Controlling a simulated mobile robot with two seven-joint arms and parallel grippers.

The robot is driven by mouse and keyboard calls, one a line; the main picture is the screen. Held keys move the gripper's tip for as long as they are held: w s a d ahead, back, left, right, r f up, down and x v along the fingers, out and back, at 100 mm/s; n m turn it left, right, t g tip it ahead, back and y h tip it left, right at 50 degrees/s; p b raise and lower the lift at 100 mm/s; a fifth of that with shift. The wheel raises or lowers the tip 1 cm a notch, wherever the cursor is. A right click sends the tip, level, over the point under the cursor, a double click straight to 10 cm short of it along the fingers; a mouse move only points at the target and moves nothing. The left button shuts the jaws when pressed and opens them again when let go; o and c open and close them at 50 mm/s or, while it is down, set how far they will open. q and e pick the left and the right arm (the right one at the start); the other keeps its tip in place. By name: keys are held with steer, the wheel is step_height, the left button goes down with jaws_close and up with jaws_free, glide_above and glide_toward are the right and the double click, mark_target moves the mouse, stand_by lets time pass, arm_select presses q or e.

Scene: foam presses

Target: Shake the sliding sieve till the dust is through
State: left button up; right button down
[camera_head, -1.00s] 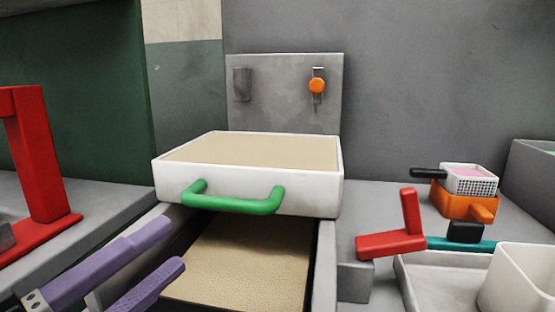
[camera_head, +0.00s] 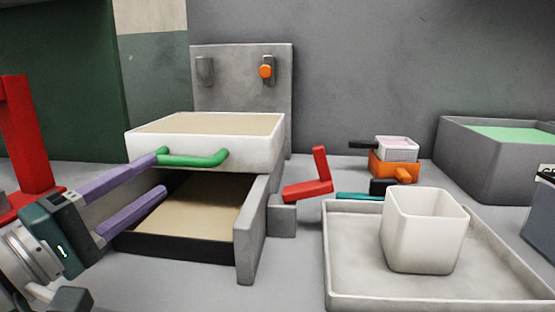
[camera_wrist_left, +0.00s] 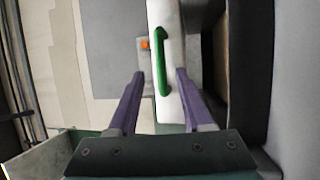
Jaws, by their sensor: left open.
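The sieve is a white box (camera_head: 215,152) filled level with beige material (camera_head: 205,123). It has a green handle (camera_head: 195,161) on its front; the handle also shows in the wrist view (camera_wrist_left: 162,62). Below it is an open-fronted bay (camera_head: 190,248) with a beige floor. My left gripper (camera_head: 161,173) has purple fingers and is open. Its upper fingertip overlaps the handle's left end in the head view. In the wrist view the handle lies between the lines of the two fingers, mostly beyond their tips. Contact cannot be told. My right gripper is not in view.
A grey back plate (camera_head: 240,90) with an orange knob (camera_head: 266,71) stands behind the sieve. A red frame (camera_head: 25,150) is at the left. At the right are a red lever (camera_head: 310,188), a shallow tray (camera_head: 350,265) holding a white cup (camera_head: 425,235), and a grey bin (camera_head: 480,165).

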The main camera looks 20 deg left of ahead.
mark_target(176, 164)
arm_select(q)
steer(key=x, duration=0.6)
steer(key=shift+w+d+b, duration=0.1)
steer(key=shift+w+b, duration=0.2)
steer(key=shift+b, duration=0.05)
jaws_close()
stand_by(1.1)
